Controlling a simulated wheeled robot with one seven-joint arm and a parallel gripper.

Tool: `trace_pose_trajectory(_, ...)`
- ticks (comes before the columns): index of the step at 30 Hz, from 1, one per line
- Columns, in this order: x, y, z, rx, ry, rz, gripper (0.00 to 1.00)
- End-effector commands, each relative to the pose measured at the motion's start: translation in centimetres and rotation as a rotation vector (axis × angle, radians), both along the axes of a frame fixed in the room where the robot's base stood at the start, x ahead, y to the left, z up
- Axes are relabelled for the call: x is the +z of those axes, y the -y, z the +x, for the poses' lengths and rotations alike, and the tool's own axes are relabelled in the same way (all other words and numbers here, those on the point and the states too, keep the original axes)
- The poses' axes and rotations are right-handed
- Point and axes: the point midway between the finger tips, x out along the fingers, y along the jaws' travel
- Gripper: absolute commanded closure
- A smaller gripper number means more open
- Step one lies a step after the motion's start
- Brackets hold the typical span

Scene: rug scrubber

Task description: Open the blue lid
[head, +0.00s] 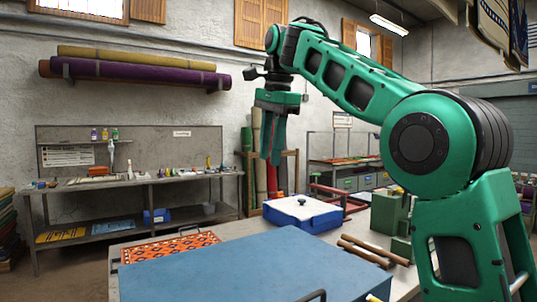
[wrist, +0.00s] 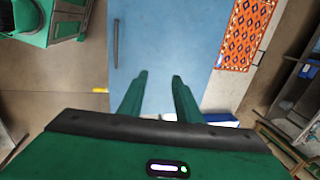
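The blue lid (head: 240,268) is a large flat panel lying level in the foreground of the head view. It fills the upper middle of the wrist view (wrist: 185,35). A dark bar handle (head: 312,296) is on it near its front edge. The handle also shows in the wrist view (wrist: 116,43), left of the fingers. My gripper (head: 271,160) is raised above and beyond the lid in the head view, pointing down. Its two green fingers (wrist: 158,78) are apart with nothing between them. They do not touch the lid or the handle.
An orange patterned rug (head: 168,247) lies left of the lid. A blue box with a white top (head: 302,207) stands behind it. Brown rods (head: 375,249) and green blocks (head: 390,212) are at the right. The space above the lid is clear.

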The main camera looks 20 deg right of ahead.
Motion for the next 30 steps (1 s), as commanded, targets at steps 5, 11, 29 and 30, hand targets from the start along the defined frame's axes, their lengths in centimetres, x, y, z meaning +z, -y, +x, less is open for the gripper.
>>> trace_pose_trajectory(5,0.0,-0.1,0.0,0.000,0.000,0.001,0.69)
trace_pose_trajectory(11,-0.1,0.0,0.0,0.000,0.000,0.000,0.69)
trace_pose_trajectory(29,-13.0,14.1,-8.8,0.247,-0.070,-0.109,0.69)
trace_pose_trajectory(30,-14.3,15.2,-10.1,0.269,-0.077,-0.114,0.69)
